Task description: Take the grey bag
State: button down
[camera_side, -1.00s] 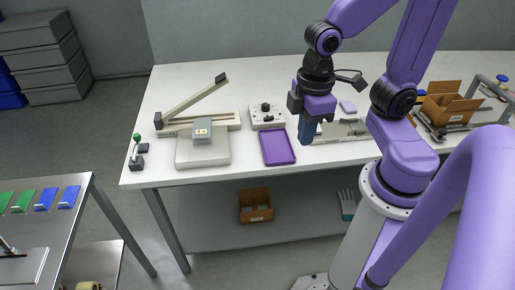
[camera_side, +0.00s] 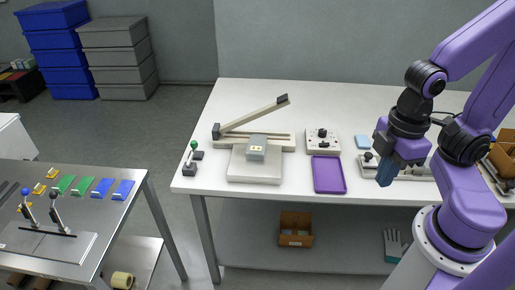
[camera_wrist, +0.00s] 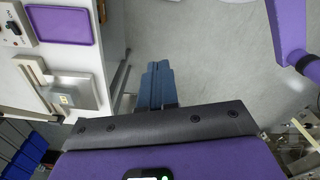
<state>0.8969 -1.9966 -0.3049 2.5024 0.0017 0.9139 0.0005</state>
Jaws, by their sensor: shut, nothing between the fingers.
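I cannot pick out a grey bag with certainty. Flat dark grey pieces (camera_side: 8,188) lie at the left edge of the side view, on the metal table, and could be grey bags; they are small and partly cut off. My gripper (camera_side: 385,182) is far to their right, by the front edge of the white bench. Its blue fingers are shut and empty. In the wrist view the shut fingers (camera_wrist: 157,84) point out over the grey floor, and no grey bag shows near them.
The metal table (camera_side: 60,230) also carries gold, green and blue (camera_side: 122,190) flat pieces and two upright levers. The white bench (camera_side: 430,97) holds a purple tray (camera_side: 328,174), a control box (camera_side: 322,141) and a grey device (camera_side: 254,165). Open floor separates the tables.

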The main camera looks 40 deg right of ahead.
jog(key=shift+c, duration=0.6)
grip_release()
